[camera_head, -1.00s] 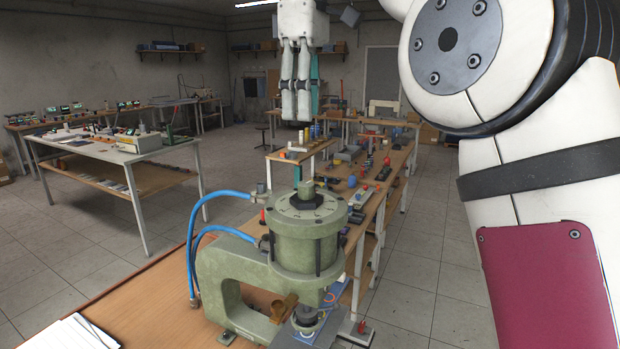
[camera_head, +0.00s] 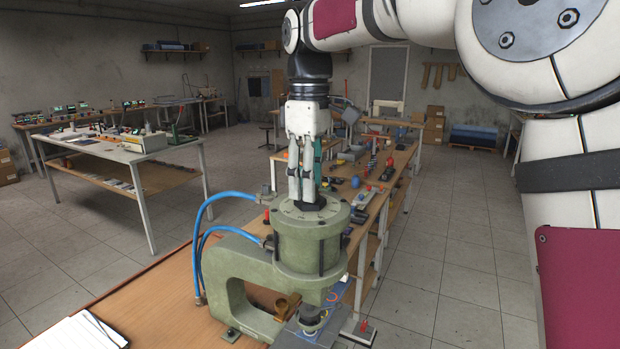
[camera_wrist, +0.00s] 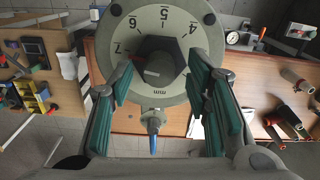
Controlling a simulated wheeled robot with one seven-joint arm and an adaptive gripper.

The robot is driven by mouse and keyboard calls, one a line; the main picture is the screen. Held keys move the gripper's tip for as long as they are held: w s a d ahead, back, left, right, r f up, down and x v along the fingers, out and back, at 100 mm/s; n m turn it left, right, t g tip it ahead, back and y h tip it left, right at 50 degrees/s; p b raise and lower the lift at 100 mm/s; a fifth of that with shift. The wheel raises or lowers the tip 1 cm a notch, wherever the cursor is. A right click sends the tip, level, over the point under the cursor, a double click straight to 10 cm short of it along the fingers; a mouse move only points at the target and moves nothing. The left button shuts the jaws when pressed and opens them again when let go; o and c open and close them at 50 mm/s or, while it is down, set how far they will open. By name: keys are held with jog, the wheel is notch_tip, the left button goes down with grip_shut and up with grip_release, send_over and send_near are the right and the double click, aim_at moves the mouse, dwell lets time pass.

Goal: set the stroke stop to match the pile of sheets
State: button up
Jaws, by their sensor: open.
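The green press (camera_head: 305,240) stands on the wooden bench, with its upright cylinder under my gripper. The cylinder's round top (camera_wrist: 150,20) is a dial marked in mm, with 4, 5, 6 and 7 readable. A dark hexagonal stop piece with a knob (camera_wrist: 160,60) sits at its centre. My gripper (camera_head: 307,203) points straight down at this knob. In the wrist view its green-padded fingers are open, one on each side of the knob; contact cannot be told. At the press's lower front is a small dark round part (camera_head: 310,314); I cannot make out a pile of sheets there.
Blue hoses (camera_head: 215,203) curve off the cylinder's left side. White paper with a pen (camera_head: 75,332) lies at the bench's front left. A long bench (camera_head: 385,190) with small items runs behind the press. Open floor lies to the right.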

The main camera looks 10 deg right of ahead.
jog(key=shift+f, duration=0.2)
grip_shut()
dwell(0.3)
